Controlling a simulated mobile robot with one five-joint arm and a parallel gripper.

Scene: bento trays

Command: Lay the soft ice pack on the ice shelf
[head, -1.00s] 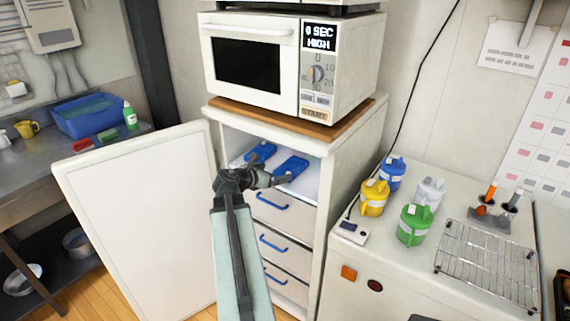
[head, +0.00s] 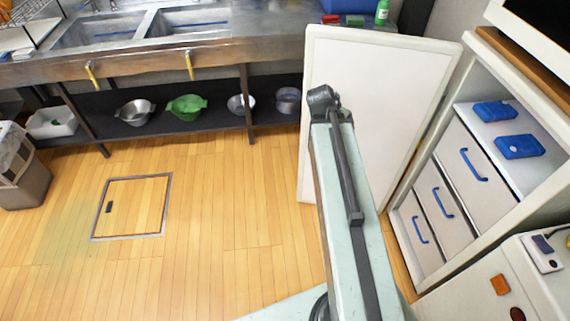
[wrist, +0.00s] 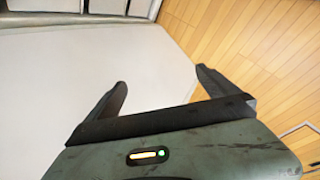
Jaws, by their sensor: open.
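Two blue ice packs lie on the white shelf (head: 486,128) above the drawers of the open cabinet, at the right of the head view. One pack (head: 494,111) is farther back and the other pack (head: 520,146) is nearer. They lie apart, and I cannot tell which is the soft one. My gripper (wrist: 161,79) is open and empty in the wrist view, its fingers spread in front of the white door panel. In the head view its fingers are hidden at the end of my arm, left of and clear of the shelf.
The open white cabinet door (head: 375,110) stands between my arm and the sink counter (head: 150,62). Drawers with blue handles (head: 474,165) are below the shelf. A grey bin (head: 22,180) stands at the left. The wooden floor in the middle is clear.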

